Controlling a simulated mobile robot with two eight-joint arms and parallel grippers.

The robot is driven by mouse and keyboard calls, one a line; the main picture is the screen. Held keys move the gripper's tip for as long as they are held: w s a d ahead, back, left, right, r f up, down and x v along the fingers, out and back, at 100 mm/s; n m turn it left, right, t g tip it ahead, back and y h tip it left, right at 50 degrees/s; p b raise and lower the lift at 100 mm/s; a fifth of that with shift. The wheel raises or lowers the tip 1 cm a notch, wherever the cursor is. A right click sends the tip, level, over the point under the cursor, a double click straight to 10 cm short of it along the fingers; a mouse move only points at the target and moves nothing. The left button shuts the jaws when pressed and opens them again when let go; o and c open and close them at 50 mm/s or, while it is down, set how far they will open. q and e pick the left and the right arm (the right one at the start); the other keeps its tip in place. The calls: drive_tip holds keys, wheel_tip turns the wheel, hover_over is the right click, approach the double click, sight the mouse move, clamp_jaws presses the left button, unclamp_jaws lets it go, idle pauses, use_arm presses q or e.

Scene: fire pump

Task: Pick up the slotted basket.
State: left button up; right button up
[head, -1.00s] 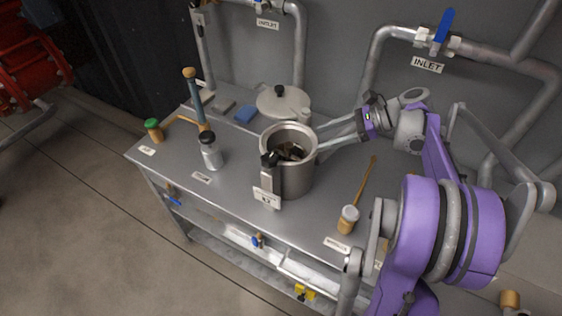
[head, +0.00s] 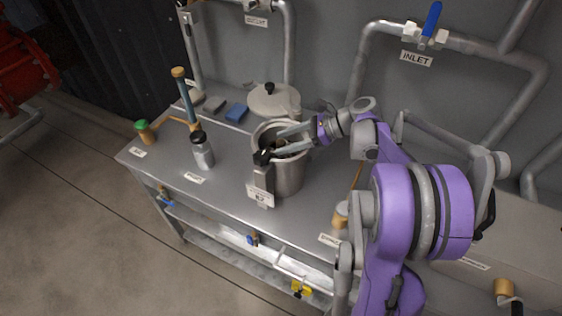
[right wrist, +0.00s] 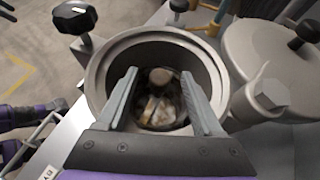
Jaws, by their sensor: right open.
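The steel strainer pot (head: 288,178) stands open on the bench with a black-knobbed clamp and a label on its front. In the right wrist view I look into its round mouth. A dark inner wall, apparently the slotted basket (right wrist: 197,68), sits inside with pale and brown debris at its bottom. Its slots cannot be made out. My right gripper (head: 274,142) is over the pot's mouth, fingers apart. In the right wrist view the open fingers (right wrist: 158,74) reach across the near rim over the opening, with nothing visibly held. My left gripper is not in view.
A round lid (head: 270,97) with a black knob lies behind the pot. Pipes run along the wall.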

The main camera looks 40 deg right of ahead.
clamp_jaws()
idle(0.3)
idle(1.1)
